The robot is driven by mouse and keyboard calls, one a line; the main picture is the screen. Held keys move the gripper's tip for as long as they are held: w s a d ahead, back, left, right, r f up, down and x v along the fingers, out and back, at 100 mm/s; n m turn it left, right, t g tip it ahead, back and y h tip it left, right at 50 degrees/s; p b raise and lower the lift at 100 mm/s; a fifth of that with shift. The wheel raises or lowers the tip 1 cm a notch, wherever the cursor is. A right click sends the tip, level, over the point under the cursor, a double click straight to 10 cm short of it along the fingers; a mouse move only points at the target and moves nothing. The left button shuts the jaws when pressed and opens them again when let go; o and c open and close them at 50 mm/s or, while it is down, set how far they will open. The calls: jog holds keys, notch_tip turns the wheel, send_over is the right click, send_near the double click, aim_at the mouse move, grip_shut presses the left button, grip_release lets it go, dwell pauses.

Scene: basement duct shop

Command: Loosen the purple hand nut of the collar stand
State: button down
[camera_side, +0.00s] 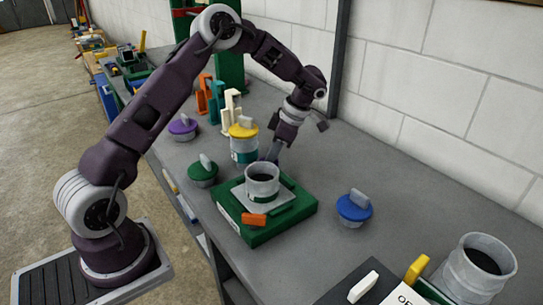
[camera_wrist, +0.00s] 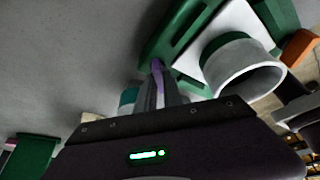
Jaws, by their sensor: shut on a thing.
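The collar stand (camera_side: 266,232) is a green block with a pale plate and a grey metal collar (camera_side: 262,182) upright on it. It also shows in the wrist view (camera_wrist: 170,38), with the collar (camera_wrist: 243,82) to the right of my fingers. My gripper (camera_side: 271,156) reaches down behind the collar, at the stand's far side. In the wrist view, its fingers (camera_wrist: 160,88) are closed on the purple hand nut (camera_wrist: 157,68), at the stand's edge. Only a narrow purple part of the nut shows. In the side view the nut is hidden.
A yellow-topped canister (camera_side: 244,145) stands close beside my gripper. Purple (camera_side: 183,128), green (camera_side: 203,172) and blue (camera_side: 354,208) handled caps sit around the stand. An orange piece (camera_side: 254,220) is on the stand's front.

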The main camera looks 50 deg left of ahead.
jog(key=shift+a, duration=0.1)
jog(key=c, duration=1.5)
grip_release()
